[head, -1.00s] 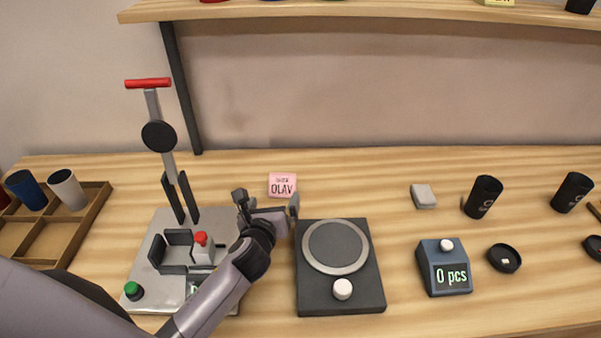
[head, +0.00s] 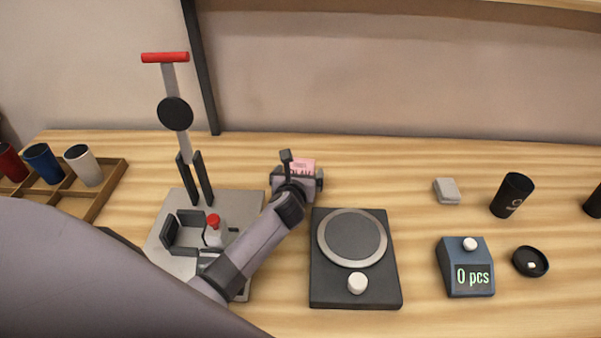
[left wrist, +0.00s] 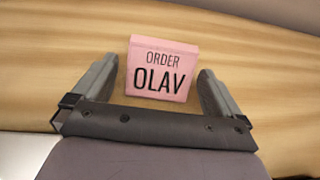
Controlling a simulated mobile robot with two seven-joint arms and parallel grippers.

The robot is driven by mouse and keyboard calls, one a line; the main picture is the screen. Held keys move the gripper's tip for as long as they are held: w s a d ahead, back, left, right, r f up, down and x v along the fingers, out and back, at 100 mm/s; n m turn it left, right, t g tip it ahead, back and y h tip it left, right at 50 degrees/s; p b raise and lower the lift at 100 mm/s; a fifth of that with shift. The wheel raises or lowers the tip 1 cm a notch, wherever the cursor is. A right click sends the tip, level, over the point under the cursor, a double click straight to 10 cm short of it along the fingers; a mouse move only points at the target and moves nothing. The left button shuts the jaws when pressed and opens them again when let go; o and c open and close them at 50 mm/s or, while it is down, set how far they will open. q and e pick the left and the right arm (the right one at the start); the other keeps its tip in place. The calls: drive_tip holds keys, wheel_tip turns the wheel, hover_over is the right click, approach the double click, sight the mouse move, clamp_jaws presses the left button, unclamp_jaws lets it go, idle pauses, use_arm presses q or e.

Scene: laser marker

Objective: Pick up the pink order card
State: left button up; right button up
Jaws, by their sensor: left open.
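The pink order card (left wrist: 160,68) reads "ORDER OLAV" and stands on the wooden table. In the left wrist view it sits between the two open fingers of my left gripper (left wrist: 157,85), with a gap on each side. In the head view the card (head: 303,165) shows only in part; my left gripper (head: 298,174) covers its lower portion. My left gripper is open and holds nothing. My right gripper is not in either view.
A press with a red handle (head: 165,57) stands left of my left arm. A dark turntable device (head: 355,285) lies in front right of the gripper. A grey block (head: 446,190), a black cup (head: 512,194) and a counter box (head: 466,267) are farther right. A wooden tray (head: 118,172) holds cups at left.

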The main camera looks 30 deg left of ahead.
use_arm(q)
drive_tip(key=shift+w+a+f, duration=0.1)
drive_tip(key=shift+w+f, duration=0.05)
drive_tip(key=shift+w, duration=0.1)
drive_tip(key=c, duration=1)
